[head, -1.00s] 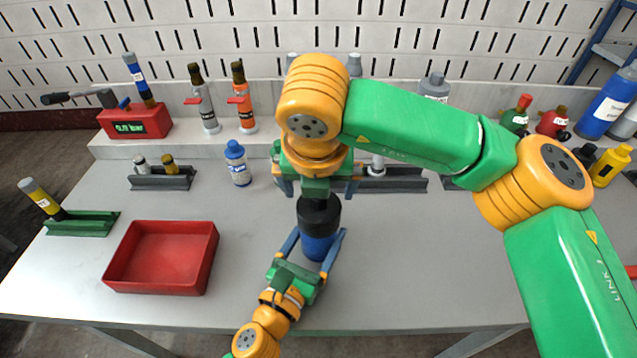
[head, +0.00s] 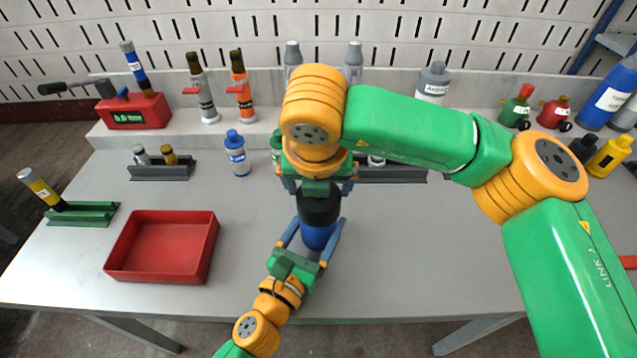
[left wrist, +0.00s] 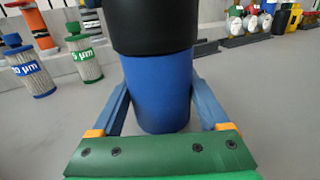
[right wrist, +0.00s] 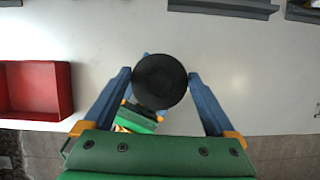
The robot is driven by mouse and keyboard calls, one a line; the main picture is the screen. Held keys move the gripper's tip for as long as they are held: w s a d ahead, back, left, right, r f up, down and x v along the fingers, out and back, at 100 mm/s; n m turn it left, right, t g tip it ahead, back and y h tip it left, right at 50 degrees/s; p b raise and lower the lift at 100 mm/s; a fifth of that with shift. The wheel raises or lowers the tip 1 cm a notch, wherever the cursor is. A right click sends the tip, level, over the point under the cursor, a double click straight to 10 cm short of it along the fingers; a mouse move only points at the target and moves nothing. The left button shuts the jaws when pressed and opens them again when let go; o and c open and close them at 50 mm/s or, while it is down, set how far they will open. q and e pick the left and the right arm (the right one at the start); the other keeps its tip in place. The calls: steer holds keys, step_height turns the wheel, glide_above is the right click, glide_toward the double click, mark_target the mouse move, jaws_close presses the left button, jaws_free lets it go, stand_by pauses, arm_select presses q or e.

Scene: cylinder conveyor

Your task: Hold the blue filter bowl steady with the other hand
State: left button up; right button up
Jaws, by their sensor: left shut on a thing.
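The blue filter bowl (head: 318,236) stands upright near the table's front middle, with a black head (head: 320,208) on top. My left gripper (head: 308,240) is shut on the bowl from the front. In the left wrist view the blue bowl (left wrist: 158,95) sits between its two fingers, below the black head (left wrist: 152,25). My right gripper (head: 318,187) is open and points down over the black head. In the right wrist view the round black top (right wrist: 160,82) lies between its spread fingers; I cannot tell whether they touch it. My right gripper hides part of the head's top.
A red tray (head: 163,276) lies to the left. A blue-capped filter cartridge (head: 237,155) stands behind it, near a dark rack (head: 162,172). A green stand (head: 85,214) holds a yellow-banded tube at far left.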

steer(key=o, duration=1.2)
steer(key=shift+o, duration=0.2)
steer(key=shift+r, duration=1.3)
steer(key=shift+f, duration=0.1)
steer(key=shift+f, duration=1.2)
